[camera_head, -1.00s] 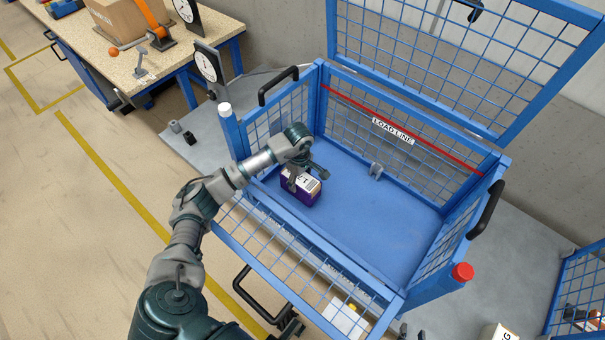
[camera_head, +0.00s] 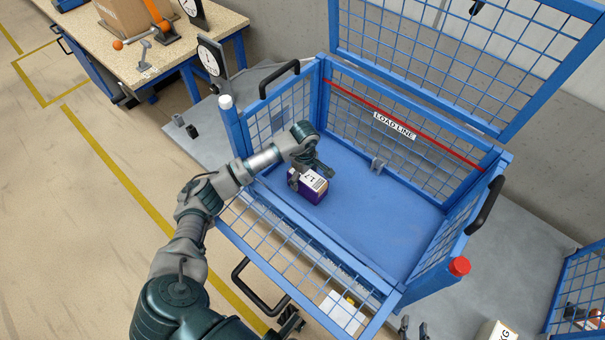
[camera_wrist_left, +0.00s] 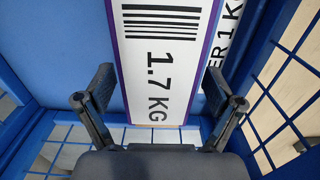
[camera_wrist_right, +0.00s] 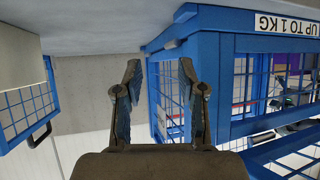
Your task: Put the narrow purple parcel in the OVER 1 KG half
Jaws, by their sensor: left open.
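The narrow purple parcel (camera_head: 315,193) lies on the blue floor of the wire cage (camera_head: 400,215), near its left end. Its white label, reading 1.7 KG, faces up and fills the middle of the left wrist view (camera_wrist_left: 160,60). My left gripper (camera_head: 311,173) is open just above the parcel, with its fingers apart on either side of the label. A sign partly reading "ER 1 K" (camera_wrist_left: 226,35) shows beside the parcel, partly hidden. My right gripper (camera_wrist_right: 160,66) is open and empty, outside the cage.
The cage has mesh walls, a raised mesh lid (camera_head: 440,60) and a red load line. A small grey bracket (camera_head: 377,165) stands at the back of its floor. The floor right of the parcel is clear. An "UP TO 1 KG" sign (camera_wrist_right: 286,22) shows in the right wrist view.

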